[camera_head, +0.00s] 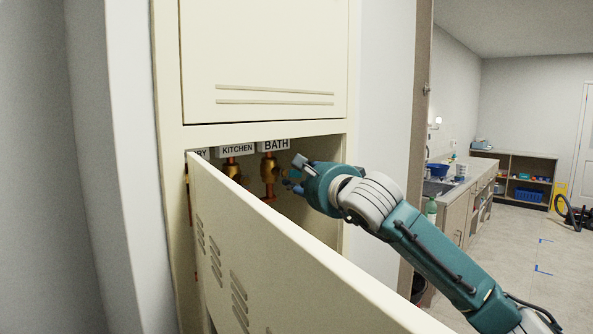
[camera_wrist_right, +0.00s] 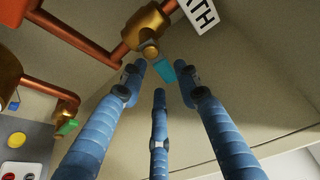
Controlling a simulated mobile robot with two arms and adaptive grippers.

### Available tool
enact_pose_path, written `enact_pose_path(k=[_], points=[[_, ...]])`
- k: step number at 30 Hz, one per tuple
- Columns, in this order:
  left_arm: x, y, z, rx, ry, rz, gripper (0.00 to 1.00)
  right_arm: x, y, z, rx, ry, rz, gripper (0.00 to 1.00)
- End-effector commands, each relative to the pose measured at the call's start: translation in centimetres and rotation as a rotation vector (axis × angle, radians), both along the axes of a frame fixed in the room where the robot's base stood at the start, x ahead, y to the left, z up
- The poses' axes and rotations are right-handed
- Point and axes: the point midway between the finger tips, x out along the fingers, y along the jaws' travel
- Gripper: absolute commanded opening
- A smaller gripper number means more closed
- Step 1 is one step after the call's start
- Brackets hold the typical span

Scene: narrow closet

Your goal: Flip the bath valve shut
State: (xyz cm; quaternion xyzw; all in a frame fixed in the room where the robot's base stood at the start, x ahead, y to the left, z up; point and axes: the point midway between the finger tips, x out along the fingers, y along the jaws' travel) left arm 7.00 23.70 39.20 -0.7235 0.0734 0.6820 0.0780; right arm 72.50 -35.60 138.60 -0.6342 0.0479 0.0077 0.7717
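The bath valve (camera_head: 268,170) is a brass body on a copper pipe under the BATH label (camera_head: 275,144), inside the cabinet. In the right wrist view the brass valve (camera_wrist_right: 147,28) is at the top, with a short teal lever (camera_wrist_right: 165,72) pointing down and right from it. My right gripper (camera_head: 290,185) is just right of the valve in the head view. In the wrist view its blue fingers (camera_wrist_right: 158,76) are spread apart, with the lever between the two upper fingertips. Whether any finger touches the lever is unclear. My left gripper is not in view.
The open louvred cabinet door (camera_head: 270,250) stands in front, below my right arm. The kitchen valve (camera_head: 232,168) is left of the bath valve, under the KITCHEN label (camera_head: 236,149). A green handle (camera_wrist_right: 68,127) and a panel with a yellow button (camera_wrist_right: 16,139) show at the wrist view's left.

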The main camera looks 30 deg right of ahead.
Motion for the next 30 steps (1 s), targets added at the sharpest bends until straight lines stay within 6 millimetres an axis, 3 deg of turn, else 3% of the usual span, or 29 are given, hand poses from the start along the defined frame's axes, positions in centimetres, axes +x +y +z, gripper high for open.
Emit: enact_pose_path(k=[3, 7, 14, 19, 23, 30], points=[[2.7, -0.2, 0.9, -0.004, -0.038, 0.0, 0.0, 1.1, -0.1, 0.1, 0.0, -0.001, 0.0, 0.32], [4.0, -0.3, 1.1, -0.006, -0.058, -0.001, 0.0, 1.7, -0.1, -0.1, 0.0, -0.001, 0.0, 0.32], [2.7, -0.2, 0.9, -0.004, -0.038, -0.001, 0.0, 1.7, -0.1, -0.2, 0.0, -0.001, 0.0, 0.32], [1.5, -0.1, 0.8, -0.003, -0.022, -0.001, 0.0, 1.7, -0.1, -0.2, 0.0, -0.001, 0.0, 0.0], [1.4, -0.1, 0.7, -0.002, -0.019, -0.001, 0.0, 1.7, -0.1, -0.2, -0.003, -0.002, 0.0, 0.0], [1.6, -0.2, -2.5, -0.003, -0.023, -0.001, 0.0, 1.7, -0.2, -0.2, -0.136, -0.052, 0.001, 0.0]])
